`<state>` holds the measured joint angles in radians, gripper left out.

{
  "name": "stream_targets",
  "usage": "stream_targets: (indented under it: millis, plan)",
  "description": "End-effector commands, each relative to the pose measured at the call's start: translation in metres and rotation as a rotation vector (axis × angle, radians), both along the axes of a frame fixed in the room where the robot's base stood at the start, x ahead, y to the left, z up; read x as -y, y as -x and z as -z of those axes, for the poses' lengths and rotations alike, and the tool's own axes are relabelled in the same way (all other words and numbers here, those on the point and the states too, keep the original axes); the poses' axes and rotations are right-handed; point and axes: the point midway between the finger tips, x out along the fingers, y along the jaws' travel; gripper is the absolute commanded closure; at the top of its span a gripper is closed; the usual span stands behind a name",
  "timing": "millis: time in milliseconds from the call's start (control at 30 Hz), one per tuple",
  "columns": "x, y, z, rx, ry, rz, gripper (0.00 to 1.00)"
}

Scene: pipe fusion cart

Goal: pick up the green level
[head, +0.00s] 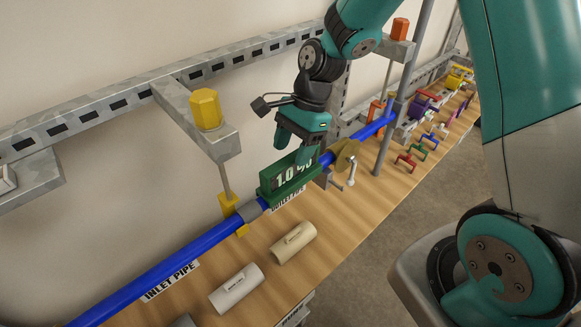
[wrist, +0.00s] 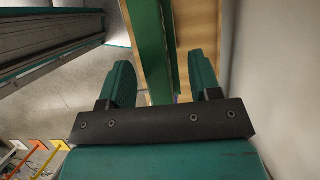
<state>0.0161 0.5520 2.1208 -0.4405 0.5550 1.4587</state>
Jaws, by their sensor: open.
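The green level (head: 270,190) sits on the blue pipe (head: 190,252) in the head view. Its display reads about 1.0 %, partly covered by my gripper. My gripper (head: 293,150) is open and points down at the top of the level. In the wrist view the level (wrist: 150,45) runs as a long green bar between the two fingers of my gripper (wrist: 161,72). Room shows between the left finger and the level; the right finger is closer to it. I cannot tell whether either finger touches it.
A yellow hex knob (head: 206,108) on a grey bracket stands left of the level. A brass clamp (head: 344,155) is just right of it. Two loose pipe pieces (head: 236,289) lie on the wooden bench (head: 325,232) in front. Several coloured valve handles stand farther right.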

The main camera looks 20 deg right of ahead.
Motion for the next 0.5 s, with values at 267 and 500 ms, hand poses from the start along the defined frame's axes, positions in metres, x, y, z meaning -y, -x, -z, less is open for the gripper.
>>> stream_targets:
  millis: [267, 500]
  plan:
    - [-0.014, 0.011, 0.033, -0.004, 0.000, -0.001, 0.43]
    - [-0.015, 0.011, 0.039, -0.001, 0.000, 0.001, 0.43]
